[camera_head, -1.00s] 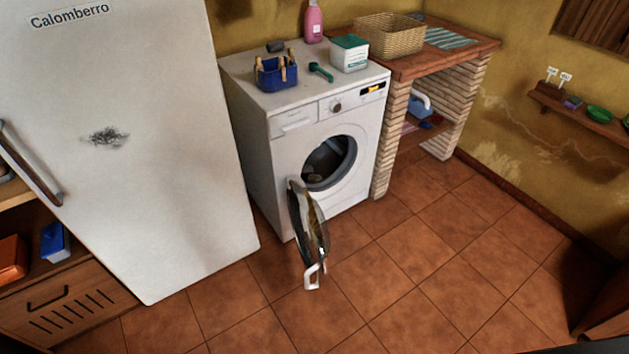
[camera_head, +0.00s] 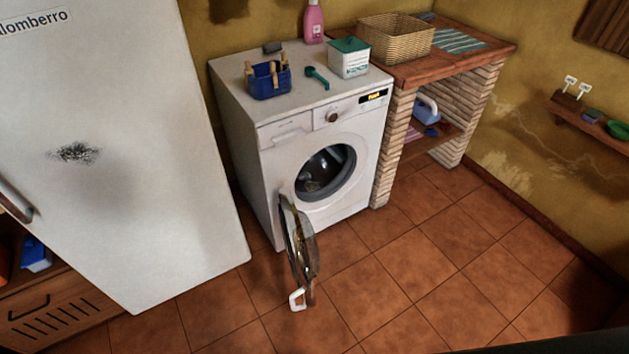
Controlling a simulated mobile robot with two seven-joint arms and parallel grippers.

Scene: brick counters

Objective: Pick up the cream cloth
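No cream cloth can be made out for certain. The white washing machine (camera_head: 345,207) stands in the middle with its round door (camera_head: 299,245) swung open toward the front left. A white handle (camera_head: 297,299) shows at the door's lower end. Inside the dark drum (camera_head: 325,172) a small pale brownish patch shows low on the left; I cannot tell whether it is cloth. Neither of my grippers is in view.
A white fridge (camera_head: 130,180) stands close on the left. A blue caddy (camera_head: 268,82), green scoop (camera_head: 317,77) and white box (camera_head: 348,60) are on the washer. A brick counter (camera_head: 440,60) with a wicker basket (camera_head: 395,38) adjoins it. The tiled floor (camera_head: 400,270) in front is clear.

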